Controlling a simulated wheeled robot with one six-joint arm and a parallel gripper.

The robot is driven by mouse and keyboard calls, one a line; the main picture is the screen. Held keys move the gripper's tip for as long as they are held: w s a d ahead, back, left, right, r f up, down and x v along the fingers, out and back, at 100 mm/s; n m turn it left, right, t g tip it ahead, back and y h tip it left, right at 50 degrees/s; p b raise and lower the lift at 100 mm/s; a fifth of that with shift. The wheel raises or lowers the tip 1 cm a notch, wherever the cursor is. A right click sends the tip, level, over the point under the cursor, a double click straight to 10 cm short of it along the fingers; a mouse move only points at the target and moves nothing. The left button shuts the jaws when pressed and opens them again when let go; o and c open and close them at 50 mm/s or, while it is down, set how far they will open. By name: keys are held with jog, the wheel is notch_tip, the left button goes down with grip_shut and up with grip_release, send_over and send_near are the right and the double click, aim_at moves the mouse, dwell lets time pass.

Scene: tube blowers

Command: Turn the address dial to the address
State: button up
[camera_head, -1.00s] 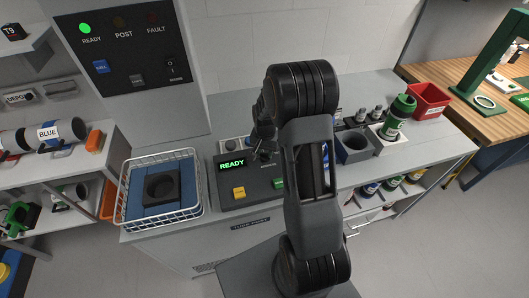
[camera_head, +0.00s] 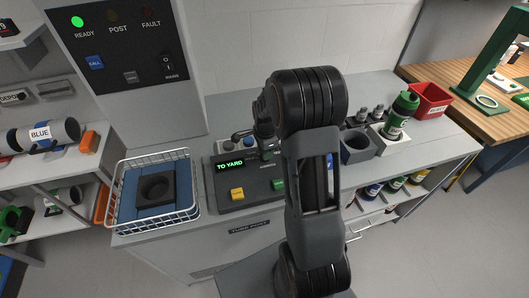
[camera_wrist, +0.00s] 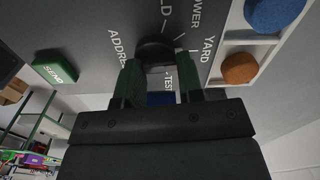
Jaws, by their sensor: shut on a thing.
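The dark console (camera_head: 213,203) has a green-lit display (camera_head: 230,166) that reads "TO YARD". In the wrist view the round black address dial (camera_wrist: 157,50) sits on the console face, between the two fingers of my gripper (camera_wrist: 159,75). My gripper is shut on the dial. White labels around it include YARD (camera_wrist: 209,50), TEST (camera_wrist: 168,83), and partly cut-off words ending in "OWER" and "OLD". The dial's pointer mark is hard to make out. In the head view my arm hides most of the dial area.
A green SEND button (camera_wrist: 55,67) is beside the dial. Blue (camera_wrist: 273,12) and orange (camera_wrist: 240,68) round pieces sit in a white tray nearby. A wire basket (camera_head: 122,215) stands left of the console. A green-capped bottle (camera_head: 398,118) and red bin (camera_head: 431,100) stand right.

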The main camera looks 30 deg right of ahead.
jog(key=m+b, duration=0.1)
jog(key=m, duration=0.3)
jog(key=shift+d+m, duration=0.1)
jog(key=shift+m, duration=0.2)
jog(key=m, duration=0.3)
jog(key=shift+s+m+b, duration=0.1)
jog(key=shift+m+b, duration=0.25)
jog(key=shift+m, duration=0.05)
jog(key=m, duration=0.3)
jog(key=shift+s+b, duration=0.1)
jog(key=shift+b, duration=0.2)
jog(key=shift+s+m, duration=0.1)
jog(key=shift+m, duration=1.8)
jog(key=shift+r, duration=0.1)
jog(key=o, duration=0.9)
notch_tip(320, 180, up, 14)
jog(key=shift+f+b, duration=0.15)
jog(key=shift+b, duration=0.15)
